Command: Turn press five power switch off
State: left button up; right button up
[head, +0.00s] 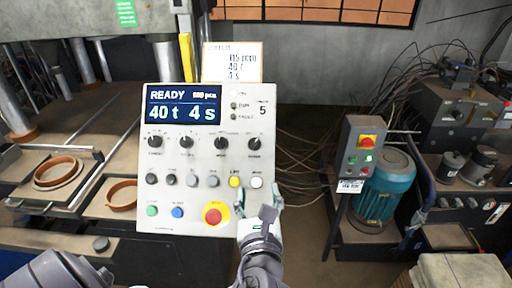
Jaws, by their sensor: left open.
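The press control panel (130,215) is a pale box marked with a 5, left of centre in the head view. Its blue display (184,105) reads READY, 40 t and 4 s. A row of black rotary knobs sits below, with the rightmost knob (254,143) under the 5. The small labels are too blurred to tell which one is the power switch. My left gripper (259,205) is open and empty in front of the panel's lower right corner, below the yellow and white buttons and right of the red stop button (215,213). My right gripper is not in view.
A press bed with brown rings (122,194) lies left of the panel. A small grey control box (360,155) and a teal motor (388,185) stand to the right. Cables run along the floor between. A paper note (232,62) stands above the panel.

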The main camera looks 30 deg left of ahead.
aim_at(255, 146)
pick_arm(q)
jog(key=shift+m+t+y, duration=0.3)
jog(key=shift+m+t, duration=0.1)
jog(key=shift+m, duration=0.3)
jog(key=p+x, duration=0.1)
jog(key=x, duration=0.3)
jog(key=r+p+x, duration=0.1)
jog(key=x, duration=0.3)
jog(key=r+p+x, duration=0.1)
jog(key=p+x, duration=0.1)
jog(key=x, duration=0.2)
jog(key=shift+a+r, duration=0.1)
jog(key=shift+x, duration=0.75)
grip_shut()
